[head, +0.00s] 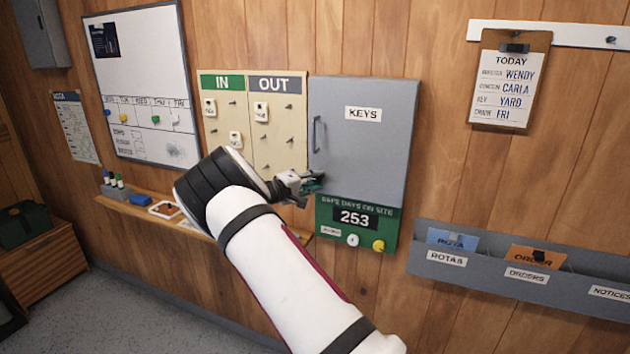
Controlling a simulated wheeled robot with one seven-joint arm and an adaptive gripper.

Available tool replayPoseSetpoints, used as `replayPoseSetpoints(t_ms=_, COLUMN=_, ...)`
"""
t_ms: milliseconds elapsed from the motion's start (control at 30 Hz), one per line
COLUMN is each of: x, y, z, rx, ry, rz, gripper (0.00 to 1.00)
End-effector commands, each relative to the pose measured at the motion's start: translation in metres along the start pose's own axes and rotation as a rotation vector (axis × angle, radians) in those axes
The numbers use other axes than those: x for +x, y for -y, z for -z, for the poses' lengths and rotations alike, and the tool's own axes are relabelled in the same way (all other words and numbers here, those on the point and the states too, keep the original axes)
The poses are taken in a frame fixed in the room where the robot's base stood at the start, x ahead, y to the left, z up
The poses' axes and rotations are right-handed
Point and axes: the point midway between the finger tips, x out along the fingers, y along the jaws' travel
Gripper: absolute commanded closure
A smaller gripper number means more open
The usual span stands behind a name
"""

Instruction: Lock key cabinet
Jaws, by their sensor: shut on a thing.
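The grey key cabinet (384,140) hangs on the wood wall in the head view. Its door, labelled KEYS, looks closed, with a vertical handle (315,135) at its left edge. My gripper (314,182) is at the door's lower left corner, below the handle. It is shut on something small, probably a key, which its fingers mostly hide. The lock cannot be made out behind the fingers.
The IN/OUT board (254,110) hangs close left of the cabinet. A green sign (386,214) reading 253 with knobs is just below it. A grey rack (480,280) juts out at lower right. A wooden ledge (110,204) with small items runs at left.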

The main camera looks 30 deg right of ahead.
Motion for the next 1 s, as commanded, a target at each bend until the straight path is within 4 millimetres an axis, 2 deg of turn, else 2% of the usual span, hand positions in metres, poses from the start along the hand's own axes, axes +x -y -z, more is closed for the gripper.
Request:
replayPoseSetpoints(t_ms=400, x=0.001, y=0.001, z=-0.001, rx=0.007, ry=0.002, rz=0.004, gripper=1.00)
replayPoseSetpoints(t_ms=433, x=0.001, y=0.001, z=-0.001, rx=0.007, ry=0.002, rz=0.004, gripper=0.71)
replayPoseSetpoints(t_ms=500, x=0.000, y=0.001, z=-0.001, rx=0.007, ry=0.002, rz=0.004, gripper=0.55)
replayPoseSetpoints(t_ms=533, x=0.000, y=0.001, z=-0.001, rx=0.007, ry=0.002, rz=0.004, gripper=0.53)
replayPoseSetpoints(t_ms=867, x=-0.002, y=0.000, z=0.000, rx=0.006, ry=0.000, rz=0.003, gripper=0.53)
replayPoseSetpoints(t_ms=1000, x=-0.017, y=0.000, z=0.001, rx=0.006, ry=-0.002, rz=0.004, gripper=0.53)
